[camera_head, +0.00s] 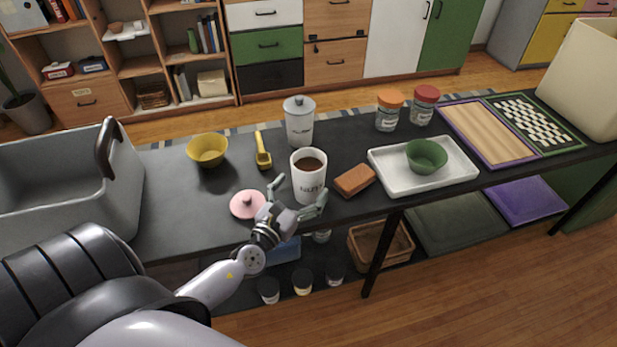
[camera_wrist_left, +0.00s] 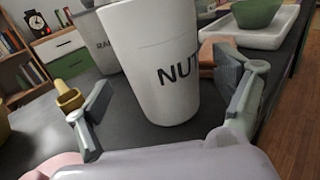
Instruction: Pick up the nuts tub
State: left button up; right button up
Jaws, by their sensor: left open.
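The nuts tub (camera_head: 309,184) is a white open tub with "NUTS" lettering and dark brown contents, standing upright on the dark table. It also fills the middle of the left wrist view (camera_wrist_left: 155,65). My left gripper (camera_head: 299,198) is open, with its fingers on either side of the tub's near lower part. In the left wrist view, its fingers (camera_wrist_left: 165,105) show gaps to the tub on both sides. A pink lid (camera_head: 248,204) with a knob lies just left of the gripper. My right gripper is not in view.
A yellow scoop (camera_head: 262,151), a yellow bowl (camera_head: 207,150) and a lidded white canister (camera_head: 299,121) stand behind and left. A brown block (camera_head: 354,180) lies close right of the tub, beside a white tray (camera_head: 390,176) holding a green bowl (camera_head: 427,155). A grey bin (camera_head: 125,195) stands far left.

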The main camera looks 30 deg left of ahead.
pick_arm(q)
jog(key=w, duration=0.3)
jog(key=shift+w, duration=0.3)
jog(key=shift+s, duration=0.1)
jog(key=shift+a, duration=0.1)
jog(key=c, duration=1.6)
jog(key=shift+o, duration=0.2)
jog(key=shift+r, duration=0.1)
notch_tip(320, 180, up, 20)
jog(key=p, duration=1.7)
jog(key=shift+p, duration=0.3)
